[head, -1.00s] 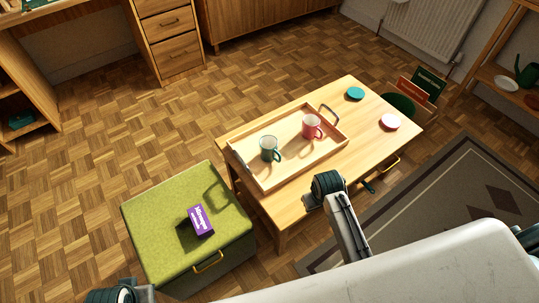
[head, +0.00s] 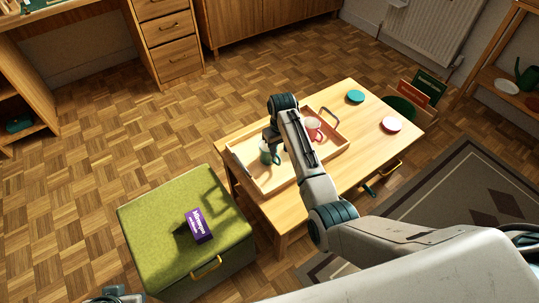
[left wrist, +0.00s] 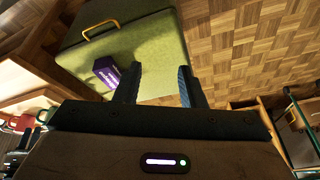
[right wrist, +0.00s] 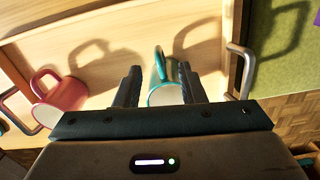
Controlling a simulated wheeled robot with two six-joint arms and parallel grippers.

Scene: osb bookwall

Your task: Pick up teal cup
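The teal cup (head: 267,155) stands upright in the wooden tray (head: 243,170) on the low table, partly hidden by my right arm in the head view. In the right wrist view the teal cup (right wrist: 163,92) lies between the two open fingers of my right gripper (right wrist: 158,85), its handle pointing away. I cannot tell whether the fingers touch it. In the head view the right gripper (head: 270,138) is over the cup. My left gripper (left wrist: 157,85) is open and empty, with the green storage box beyond its fingers.
A pink cup (head: 313,128) stands beside the teal cup in the tray. A purple box (head: 198,224) lies on the green storage box (head: 150,205).

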